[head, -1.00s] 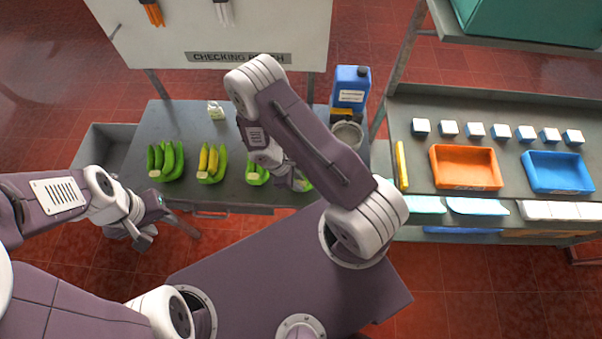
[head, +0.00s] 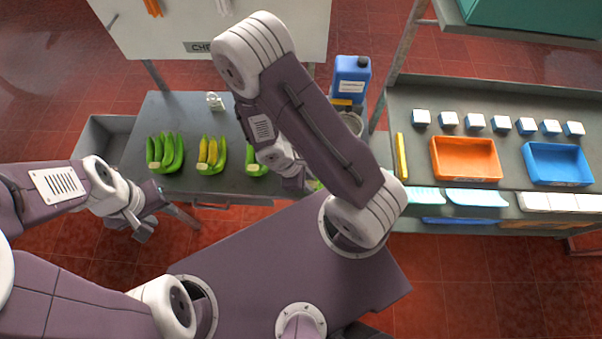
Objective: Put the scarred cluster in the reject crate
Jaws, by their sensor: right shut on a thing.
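Green banana clusters lie in a row on the grey table: one at the left (head: 165,152), one with a yellower banana in the middle (head: 211,155), and one partly behind my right arm (head: 254,169). My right gripper (head: 303,184) is at the table's front right, shut on a mostly hidden green cluster (head: 317,185). Scars cannot be made out on any cluster. A grey open crate (head: 103,124) stands at the table's left end; no label on it shows. My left gripper (head: 143,226) hangs in front of the table's left end, its jaws unclear.
A blue jug (head: 350,78) and a round tin (head: 352,122) stand at the table's right. A small white bottle (head: 215,101) is at the back. A second bench on the right holds an orange tray (head: 465,159) and a blue tray (head: 558,164).

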